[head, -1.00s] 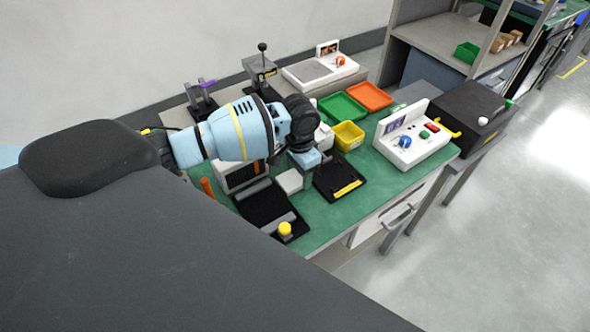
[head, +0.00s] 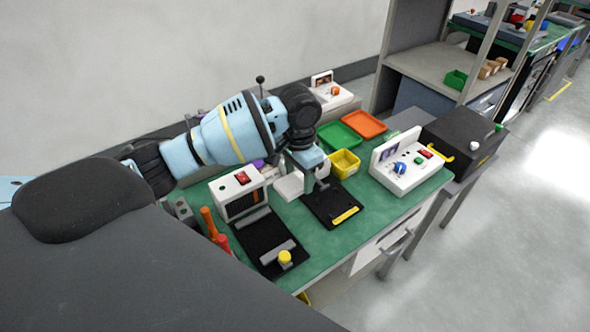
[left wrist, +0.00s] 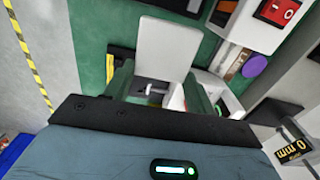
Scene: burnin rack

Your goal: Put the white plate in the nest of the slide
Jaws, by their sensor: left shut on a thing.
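My left gripper (head: 316,178) is low over the green bench, beside the upper left of a black tray with a yellow bar. In the left wrist view, the white plate (left wrist: 168,48) is at the fingers of my left gripper (left wrist: 158,90), which is shut on it. The slide appears to be the black base (head: 262,240) with a grey crosspiece and yellow knob, in front of a white box with a red switch. My right gripper is not in view.
The white box (head: 240,193) stands left of the hand. The black tray (head: 325,213), a yellow bin (head: 345,163), green (head: 340,135) and orange (head: 364,124) trays and a white control box (head: 408,165) stand to the right. Red-orange handled tools (head: 212,228) lie at left.

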